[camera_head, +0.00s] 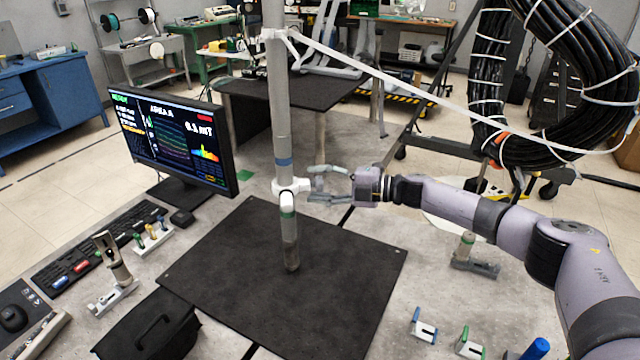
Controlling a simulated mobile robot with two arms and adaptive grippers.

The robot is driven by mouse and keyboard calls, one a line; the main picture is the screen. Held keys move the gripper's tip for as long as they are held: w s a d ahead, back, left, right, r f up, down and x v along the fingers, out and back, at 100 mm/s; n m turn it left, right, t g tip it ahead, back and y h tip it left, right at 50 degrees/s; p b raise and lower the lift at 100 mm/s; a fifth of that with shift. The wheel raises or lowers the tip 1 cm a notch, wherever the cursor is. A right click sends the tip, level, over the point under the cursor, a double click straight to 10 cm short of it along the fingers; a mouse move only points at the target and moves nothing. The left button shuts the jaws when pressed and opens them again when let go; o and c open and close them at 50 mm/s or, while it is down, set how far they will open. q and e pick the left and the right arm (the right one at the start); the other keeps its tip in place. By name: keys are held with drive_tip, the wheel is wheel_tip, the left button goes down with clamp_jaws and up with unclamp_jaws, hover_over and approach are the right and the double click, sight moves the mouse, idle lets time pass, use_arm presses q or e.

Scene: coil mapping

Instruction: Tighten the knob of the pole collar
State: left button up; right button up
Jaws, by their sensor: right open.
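A grey pole (279,110) stands upright on a black mat (350,250). A white pole collar (291,187) sits around the pole's lower part, between a blue band above and a green band below. The collar's knob (305,185) seems to be the white part on its right side; its details are too small to tell. My right gripper (314,183) comes in from the right at collar height. Its fingers are apart and point at the collar's right side. I cannot tell whether the fingertips touch it. My left gripper is not in view.
A monitor (170,140) and a keyboard (95,245) stand left of the mat. A black case (150,325) lies at the front left. Small fixtures (425,328) stand at the front right. A white strap (400,85) runs from the pole to a hanging cable coil (490,80).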

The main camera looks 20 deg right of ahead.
drive_tip(key=v, duration=1.2)
drive_tip(key=shift+f, duration=0.1)
drive_tip(key=s+f+n+t+h+b, duration=0.2)
drive_tip(key=s+f+t+b, duration=0.45)
drive_tip(key=b, duration=0.95)
drive_tip(key=shift+t, duration=0.65)
drive_tip(key=shift+s+a+r+p+x, duration=0.15)
drive_tip(key=shift+p+x, duration=0.75)
drive_tip(key=shift+x, duration=2)
drive_tip(key=shift+s+a+r+p+x, duration=0.2)
drive_tip(key=shift+p+x, duration=0.75)
drive_tip(key=shift+x, duration=2)
drive_tip(key=shift+s+d+r+p+x, duration=0.2)
drive_tip(key=shift+p+x, duration=0.7)
drive_tip(key=shift+x, duration=2)
drive_tip(key=shift+w+a+r, duration=0.1)
drive_tip(key=shift+a, duration=0.05)
